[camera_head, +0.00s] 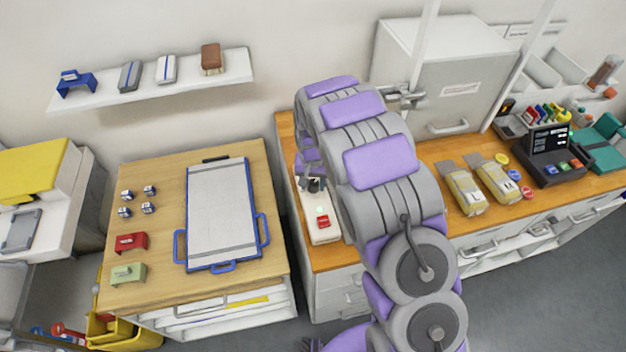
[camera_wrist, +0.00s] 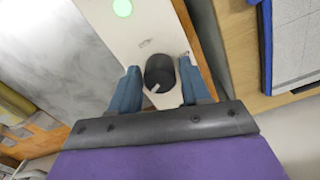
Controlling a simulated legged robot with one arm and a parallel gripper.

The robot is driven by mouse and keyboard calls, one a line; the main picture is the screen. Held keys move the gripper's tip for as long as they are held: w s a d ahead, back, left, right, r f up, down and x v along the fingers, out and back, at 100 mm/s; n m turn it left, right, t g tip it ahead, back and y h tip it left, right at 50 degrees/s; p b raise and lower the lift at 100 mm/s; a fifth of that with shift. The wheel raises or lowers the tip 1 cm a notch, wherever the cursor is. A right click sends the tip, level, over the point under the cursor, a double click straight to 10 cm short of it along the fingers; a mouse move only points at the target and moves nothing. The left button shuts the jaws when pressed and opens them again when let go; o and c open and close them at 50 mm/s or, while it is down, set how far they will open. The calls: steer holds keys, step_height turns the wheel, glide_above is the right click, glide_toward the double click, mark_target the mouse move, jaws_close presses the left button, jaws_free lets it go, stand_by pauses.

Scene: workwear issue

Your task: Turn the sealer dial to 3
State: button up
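The sealer (camera_head: 318,228) is a long white unit at the left end of the wooden counter, with a small green light and a red part on top. Its dial (camera_wrist: 160,70) is a dark round knob with a short white mark, seen at its lower left in the wrist view; the numbers around it cannot be read. My gripper (camera_wrist: 158,80) is over the sealer with one blue-grey finger on each side of the dial. Narrow gaps seem to show between fingers and dial, so it looks open. In the head view, my arm hides part of the sealer.
A grey cabinet (camera_head: 440,75) stands behind my arm. Beige packets (camera_head: 466,192) and a dark display unit (camera_head: 549,140) lie to the right on the counter.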

mark_target(313, 182)
steer(key=shift+o, duration=1.3)
steer(key=shift+w, duration=0.15)
steer(key=shift+r, duration=0.15)
step_height(313, 182, up, 17)
steer(key=p, duration=0.1)
steer(key=shift+a, duration=0.15)
steer(key=shift+w, duration=0.15)
